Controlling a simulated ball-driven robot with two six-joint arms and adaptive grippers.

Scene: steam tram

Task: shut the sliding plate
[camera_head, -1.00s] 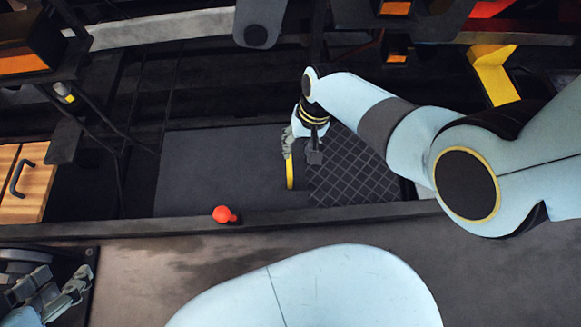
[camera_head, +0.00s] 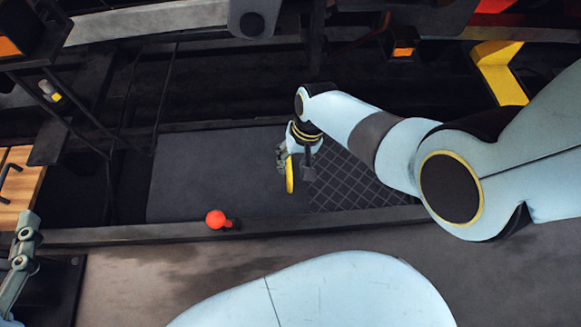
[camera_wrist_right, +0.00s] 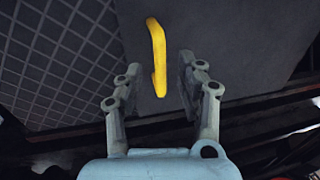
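The sliding plate (camera_head: 205,180) is a smooth dark grey sheet in the middle of the head view. A yellow handle (camera_head: 290,176) stands near its right edge, beside a crosshatched grating (camera_head: 350,183). My right gripper (camera_head: 284,158) is at the handle's far end. In the right wrist view my right gripper (camera_wrist_right: 157,75) is open, and the yellow handle (camera_wrist_right: 157,50) shows between and beyond its fingers, apart from both. The plate (camera_wrist_right: 225,35) fills the right there, the grating (camera_wrist_right: 60,50) the left. My left gripper (camera_head: 24,240) is at the lower left edge, partly cut off; its opening is unclear.
A red knob (camera_head: 217,219) sits at the front rail (camera_head: 130,235), below the plate. A wooden panel with a black handle (camera_head: 12,182) is at the far left. Dark bars, cables and a yellow bracket (camera_head: 497,72) lie behind. The plate's surface is clear.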

